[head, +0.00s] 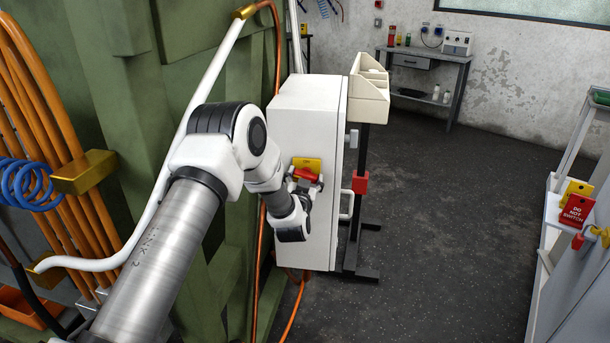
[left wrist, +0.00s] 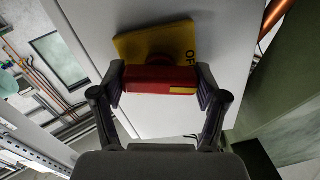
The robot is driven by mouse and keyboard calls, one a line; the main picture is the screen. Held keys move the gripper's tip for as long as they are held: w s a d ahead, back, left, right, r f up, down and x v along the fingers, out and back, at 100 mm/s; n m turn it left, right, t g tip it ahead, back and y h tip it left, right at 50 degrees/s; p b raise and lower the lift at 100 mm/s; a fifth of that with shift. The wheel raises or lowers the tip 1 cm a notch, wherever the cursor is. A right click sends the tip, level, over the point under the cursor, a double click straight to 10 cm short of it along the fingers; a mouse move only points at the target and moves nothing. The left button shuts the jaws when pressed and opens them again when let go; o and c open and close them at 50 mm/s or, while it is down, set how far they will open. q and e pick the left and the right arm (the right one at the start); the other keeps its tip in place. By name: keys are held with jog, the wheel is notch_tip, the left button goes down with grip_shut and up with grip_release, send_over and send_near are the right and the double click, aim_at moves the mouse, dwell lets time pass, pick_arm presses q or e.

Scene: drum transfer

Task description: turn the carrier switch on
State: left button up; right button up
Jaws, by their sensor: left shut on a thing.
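The carrier switch has a yellow plate (head: 309,163) and a red handle (head: 304,174) on the face of a white cabinet (head: 300,118). In the left wrist view the plate (left wrist: 172,40) shows part of a word, "OF", at its right edge. My left gripper (head: 303,182) is at the switch. In the left wrist view its two fingers (left wrist: 160,84) press on the ends of the red handle (left wrist: 150,75), which lies crosswise between them. In the head view my arm partly hides the handle. My right gripper is not in view.
A green machine wall (head: 180,60) with a white pipe stands left of the cabinet. A stand with a cream bin (head: 369,92) is just right of it. A red "DO NOT SWITCH" tag (head: 576,211) hangs at the far right. The dark floor (head: 440,220) between is clear.

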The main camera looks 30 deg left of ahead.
pick_arm(q)
jog(key=m+p, duration=0.1)
jog(key=m, duration=0.2)
jog(key=shift+r+m+p, duration=0.15)
jog(key=shift+m+p, duration=0.15)
jog(key=shift+p, duration=0.05)
jog(key=m+p, duration=0.2)
jog(key=m, duration=0.2)
jog(key=shift+m, duration=0.3)
jog(key=m+p, duration=0.2)
jog(key=m, duration=0.1)
jog(key=shift+m, duration=0.3)
jog(key=shift+m+p, duration=0.6)
jog(key=shift+m, duration=1.1)
jog(key=o, duration=1.2)
jog(key=shift+f, duration=0.2)
jog(key=shift+c, duration=0.2)
